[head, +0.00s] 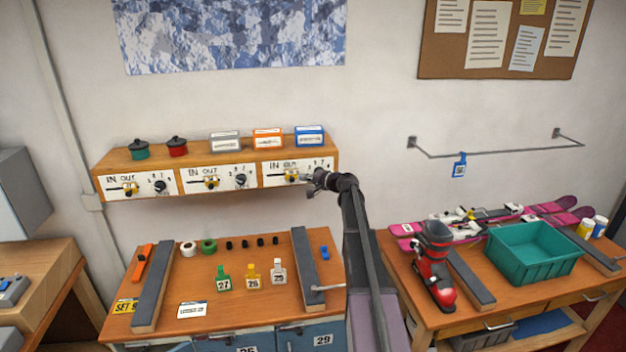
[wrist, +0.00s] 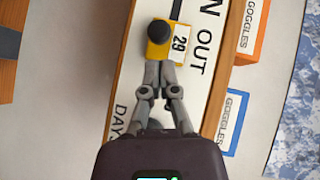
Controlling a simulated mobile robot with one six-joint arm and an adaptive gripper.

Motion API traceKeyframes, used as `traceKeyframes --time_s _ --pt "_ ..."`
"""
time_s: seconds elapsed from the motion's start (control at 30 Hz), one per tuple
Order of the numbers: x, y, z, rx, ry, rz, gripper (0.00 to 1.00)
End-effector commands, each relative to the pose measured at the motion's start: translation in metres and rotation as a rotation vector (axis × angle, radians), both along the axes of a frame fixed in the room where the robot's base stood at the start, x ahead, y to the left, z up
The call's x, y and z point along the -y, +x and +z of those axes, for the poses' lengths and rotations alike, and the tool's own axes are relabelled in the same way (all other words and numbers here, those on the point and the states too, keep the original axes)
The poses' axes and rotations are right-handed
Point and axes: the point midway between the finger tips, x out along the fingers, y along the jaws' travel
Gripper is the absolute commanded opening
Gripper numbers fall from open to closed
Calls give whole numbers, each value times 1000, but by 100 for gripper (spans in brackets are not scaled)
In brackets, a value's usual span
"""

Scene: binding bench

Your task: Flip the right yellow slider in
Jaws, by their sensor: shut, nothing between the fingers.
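The right yellow slider (head: 291,176) is on the rightmost white panel (head: 270,182) of the wall shelf, below the word OUT. In the wrist view the slider (wrist: 159,52) is a yellow block with a black knob and a white tag reading 29. A dark slot (wrist: 177,9) runs beyond it, alongside the IN end of the lettering. My gripper (head: 309,182) is at the slider's right side in the head view. In the wrist view my gripper (wrist: 166,66) is shut and empty, its tips at the slider's edge; I cannot tell whether they touch. My gripper hides part of this panel's dial.
The left yellow slider (head: 130,188) and middle yellow slider (head: 211,182) are on neighbouring panels. Boxes, including a blue one (head: 309,136), and two pots stand on the shelf above.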

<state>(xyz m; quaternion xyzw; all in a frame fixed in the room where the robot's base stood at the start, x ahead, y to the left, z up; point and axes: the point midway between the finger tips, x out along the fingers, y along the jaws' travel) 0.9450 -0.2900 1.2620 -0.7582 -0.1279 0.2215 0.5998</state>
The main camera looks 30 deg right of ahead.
Motion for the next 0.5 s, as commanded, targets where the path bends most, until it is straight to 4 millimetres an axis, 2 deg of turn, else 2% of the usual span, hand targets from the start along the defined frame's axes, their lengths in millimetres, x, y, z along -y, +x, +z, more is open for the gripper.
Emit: traceKeyframes --time_s 0.2,0.5 --pt "-10 3 -3 0 0 -1 0" --pt "-10 3 -3 0 0 -1 0"
